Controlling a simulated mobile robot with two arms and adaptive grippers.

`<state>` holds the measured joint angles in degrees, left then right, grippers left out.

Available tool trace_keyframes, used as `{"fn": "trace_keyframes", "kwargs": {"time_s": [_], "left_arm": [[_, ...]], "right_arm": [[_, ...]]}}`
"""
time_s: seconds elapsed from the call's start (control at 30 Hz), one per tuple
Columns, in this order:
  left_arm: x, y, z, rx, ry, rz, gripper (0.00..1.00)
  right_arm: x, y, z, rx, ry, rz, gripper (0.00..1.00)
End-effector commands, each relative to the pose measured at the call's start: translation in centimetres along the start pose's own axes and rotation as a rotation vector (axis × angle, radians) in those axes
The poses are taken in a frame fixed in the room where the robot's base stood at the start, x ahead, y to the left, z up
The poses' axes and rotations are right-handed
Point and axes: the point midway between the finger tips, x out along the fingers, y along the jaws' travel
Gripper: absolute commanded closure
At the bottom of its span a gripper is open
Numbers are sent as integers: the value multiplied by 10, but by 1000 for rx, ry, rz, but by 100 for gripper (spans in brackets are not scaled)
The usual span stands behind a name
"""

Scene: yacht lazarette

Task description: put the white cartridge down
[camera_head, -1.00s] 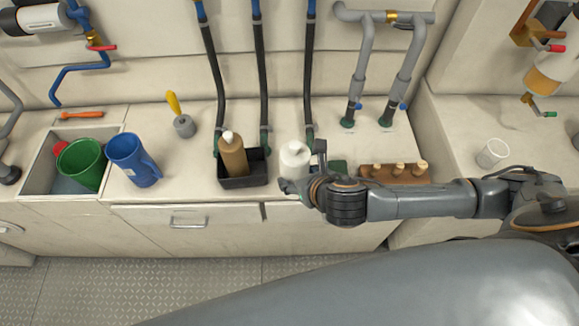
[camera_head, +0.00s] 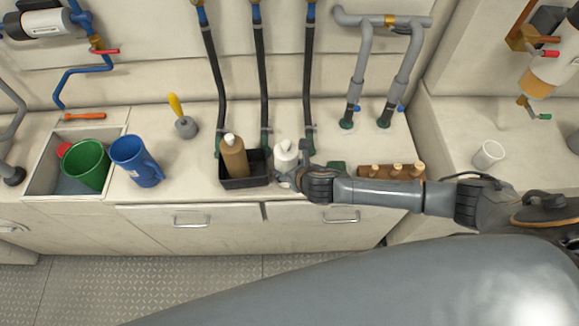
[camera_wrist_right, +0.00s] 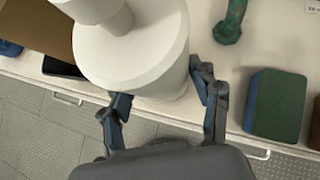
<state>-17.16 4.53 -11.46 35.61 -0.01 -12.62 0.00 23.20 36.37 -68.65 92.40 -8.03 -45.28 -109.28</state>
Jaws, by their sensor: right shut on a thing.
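The white cartridge (camera_head: 287,153) is upright, just right of the black tray (camera_head: 238,181) that holds a brown bottle (camera_head: 234,155). My right gripper (camera_head: 290,178) is shut on the white cartridge. In the right wrist view the cartridge (camera_wrist_right: 140,60) fills the space between the two fingers of the gripper (camera_wrist_right: 163,115). Its lower part is partly hidden by the gripper in the head view. I cannot tell whether its base touches the tray or the counter. My left gripper is not in view.
A wooden block with several pegs (camera_head: 398,172) and a green and blue sponge (camera_wrist_right: 277,103) lie right of the cartridge. Hoses (camera_head: 264,90) rise behind.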

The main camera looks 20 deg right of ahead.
Motion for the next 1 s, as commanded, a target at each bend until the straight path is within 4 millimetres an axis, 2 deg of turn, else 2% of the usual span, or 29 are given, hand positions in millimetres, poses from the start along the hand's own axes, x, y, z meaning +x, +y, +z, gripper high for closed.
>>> {"fn": "trace_keyframes", "kwargs": {"time_s": [0.27, 0.3, 0.4, 0.77, 0.87, 1.0], "left_arm": [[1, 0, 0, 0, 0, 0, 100], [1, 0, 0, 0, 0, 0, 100], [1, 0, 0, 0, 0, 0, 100], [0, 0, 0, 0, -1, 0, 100], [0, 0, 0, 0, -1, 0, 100], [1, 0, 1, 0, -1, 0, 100]], "right_arm": [[1, 0, -1, -1, -1, 0, 71], [2, 0, -1, -1, -1, 0, 34], [1, 0, -1, -1, 0, 0, 16], [0, 0, 1, -1, -1, 0, 16], [-6, 0, 0, -1, -1, 1, 16], [-26, 0, 0, -2, -1, 2, 16]]}}
